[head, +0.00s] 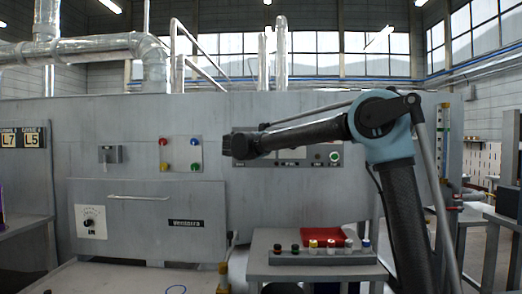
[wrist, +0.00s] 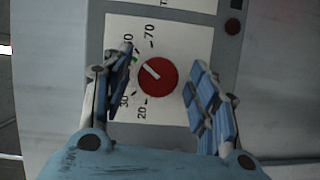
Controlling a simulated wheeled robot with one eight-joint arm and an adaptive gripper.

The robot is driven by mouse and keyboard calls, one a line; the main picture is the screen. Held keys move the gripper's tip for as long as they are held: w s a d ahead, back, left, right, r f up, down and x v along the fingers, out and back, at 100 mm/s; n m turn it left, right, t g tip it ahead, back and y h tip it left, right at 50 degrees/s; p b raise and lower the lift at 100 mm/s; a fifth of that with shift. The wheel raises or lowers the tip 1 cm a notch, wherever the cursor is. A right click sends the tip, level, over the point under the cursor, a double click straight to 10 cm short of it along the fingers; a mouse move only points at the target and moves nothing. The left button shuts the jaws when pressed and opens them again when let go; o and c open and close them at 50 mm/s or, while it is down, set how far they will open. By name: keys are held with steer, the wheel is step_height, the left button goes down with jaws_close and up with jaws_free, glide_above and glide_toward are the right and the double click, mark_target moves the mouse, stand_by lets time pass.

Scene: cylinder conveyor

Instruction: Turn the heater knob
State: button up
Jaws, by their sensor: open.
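The red heater knob (wrist: 158,76) sits on a white dial plate (wrist: 176,38) in the wrist view. Its white pointer mark slants toward the upper left. The numbers 20, 30 and 70 are readable around it; the left finger partly covers others. A small green mark shows beside that finger. My gripper (wrist: 163,62) is open, with one blue-padded finger on each side of the knob and visible gaps to it. In the head view my gripper (head: 238,146) is at the left end of the grey control panel (head: 285,160); the red knob is not visible there.
In the head view, a shelf (head: 310,271) below my arm holds a red tray (head: 326,236) and a rack of coloured-top cylinders (head: 322,256). Four-colour buttons (head: 181,154) and another dial plate (head: 91,222) are left.

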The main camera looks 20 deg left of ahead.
steer(key=s+a, duration=0.1)
steer(key=s, duration=1)
steer(key=shift+s+a+r, duration=0.2)
steer(key=shift+s+a, duration=0.1)
steer(key=shift+a, duration=0.1)
steer(key=s+d+r+m+g+y, duration=0.4)
steer(key=d+r+m+y, duration=0.25)
steer(key=m, duration=0.55)
steer(key=x, duration=1.7)
steer(key=shift+w+f+h, duration=0.25)
steer(key=shift+w+h, duration=0.1)
steer(key=c, duration=1.1)
